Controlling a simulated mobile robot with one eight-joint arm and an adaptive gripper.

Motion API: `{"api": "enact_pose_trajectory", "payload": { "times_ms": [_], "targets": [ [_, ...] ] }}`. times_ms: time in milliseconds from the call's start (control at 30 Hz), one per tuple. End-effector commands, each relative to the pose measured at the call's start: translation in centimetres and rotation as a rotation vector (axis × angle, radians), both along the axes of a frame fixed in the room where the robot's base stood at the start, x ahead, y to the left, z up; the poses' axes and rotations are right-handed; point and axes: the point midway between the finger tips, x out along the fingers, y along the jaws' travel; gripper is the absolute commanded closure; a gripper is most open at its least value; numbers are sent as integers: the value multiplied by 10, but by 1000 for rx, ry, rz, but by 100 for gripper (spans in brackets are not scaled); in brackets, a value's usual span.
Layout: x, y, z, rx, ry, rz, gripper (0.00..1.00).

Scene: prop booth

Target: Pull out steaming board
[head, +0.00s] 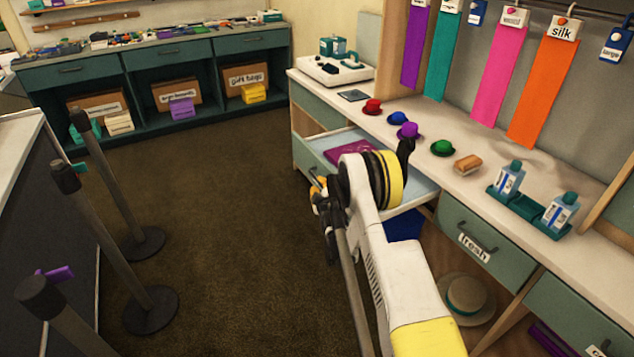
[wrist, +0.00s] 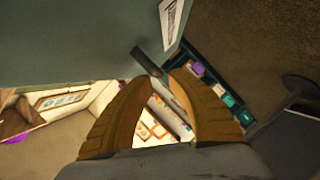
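No part carries a readable steaming board label. A pulled-out drawer or board with a pale blue top or inside (head: 418,188) juts from under the counter, partly hidden by my arm. A folded purple cloth (head: 348,150) lies in it. My gripper (head: 322,192) is low at its front, mostly behind my arm in the head view. In the wrist view my gripper (wrist: 158,75) has its two brown fingers apart. A dark handle (wrist: 147,62) on a teal front (wrist: 70,45) is at the fingertips; I see no firm grip on it. A white label (wrist: 172,20) is beside it.
The counter (head: 400,110) carries several small hats, a brush and a bottle tray (head: 515,205). A closed drawer labelled fresh (head: 478,225) is to the right. Stanchion posts (head: 110,185) stand at the left. The brown floor (head: 225,190) between is clear.

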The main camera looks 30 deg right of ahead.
Motion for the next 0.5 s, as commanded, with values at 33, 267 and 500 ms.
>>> {"api": "enact_pose_trajectory", "payload": {
  "times_ms": [33,267,500],
  "targets": [
    [-9,2,2,0,0,0,80],
    [-30,9,7,0,0,0,80],
    [-31,9,7,0,0,0,80]
  ]
}}
